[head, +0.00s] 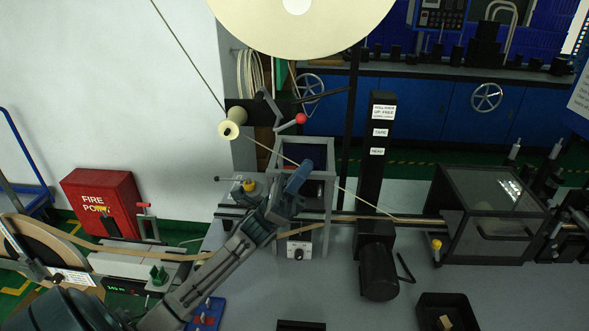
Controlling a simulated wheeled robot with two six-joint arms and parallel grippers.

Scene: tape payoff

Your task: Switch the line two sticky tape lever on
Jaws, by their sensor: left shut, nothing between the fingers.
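A lever with a red ball knob (300,118) sticks out to the right from a dark bracket beside the cream tape roller (232,122). No label on it is readable, so I cannot tell if it is the line two lever. A large cream tape roll (297,20) hangs at the top, and a thin tape strand runs past the roller down to the right. My left gripper (300,176) reaches in from the lower left, shut and empty. In the picture it is below the red knob, apart from it, in front of the grey frame (318,160). My right gripper is not in view.
A black column (375,150) with white labels stands right of the gripper, above a dark motor (379,272). A clear-topped dark box (492,214) is further right. A black tray (447,312) is in front. A red fire point box (101,205) stands left.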

